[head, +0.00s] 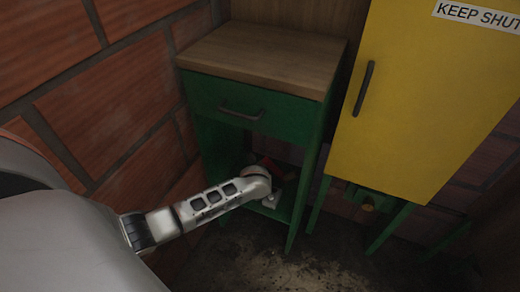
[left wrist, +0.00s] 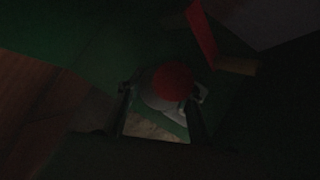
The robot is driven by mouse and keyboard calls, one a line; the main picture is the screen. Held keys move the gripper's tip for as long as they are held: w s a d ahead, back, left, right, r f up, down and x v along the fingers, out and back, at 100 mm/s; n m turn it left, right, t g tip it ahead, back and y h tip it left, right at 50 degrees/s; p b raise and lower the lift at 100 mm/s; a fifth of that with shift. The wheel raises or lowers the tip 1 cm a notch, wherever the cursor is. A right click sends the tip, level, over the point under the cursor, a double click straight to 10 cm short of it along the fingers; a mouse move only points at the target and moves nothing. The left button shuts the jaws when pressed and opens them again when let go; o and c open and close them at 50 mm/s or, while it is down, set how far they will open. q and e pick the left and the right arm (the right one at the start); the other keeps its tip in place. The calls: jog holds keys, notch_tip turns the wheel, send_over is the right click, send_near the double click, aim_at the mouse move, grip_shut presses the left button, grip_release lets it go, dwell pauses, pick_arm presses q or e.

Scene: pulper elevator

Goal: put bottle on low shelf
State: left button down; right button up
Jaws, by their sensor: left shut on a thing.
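A green cabinet (head: 255,118) with a wooden top has an open low shelf (head: 283,212) under its drawer. My left arm reaches into this opening, and the gripper end is mostly hidden there in the head view. In the dark left wrist view, my left gripper (left wrist: 160,112) is shut on a pale bottle with a round red cap (left wrist: 172,81), one finger on each side. The green surface of the cabinet lies behind it. Whether the bottle touches the shelf cannot be told. My right gripper is not in view.
A red object (left wrist: 202,32) with a brownish edge is close beyond the bottle. A yellow cabinet (head: 420,100) on green legs stands to the right. A brick wall (head: 110,100) is close on the left. The cabinet's legs and drawer front frame the opening.

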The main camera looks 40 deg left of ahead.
pick_arm(q)
jog(key=shift+s+f, duration=0.2)
jog(key=shift+f, duration=0.6)
jog(key=shift+w+r, duration=0.1)
jog(key=shift+r, duration=0.2)
jog(key=c, duration=1.4)
grip_release()
jog(key=shift+o, duration=0.2)
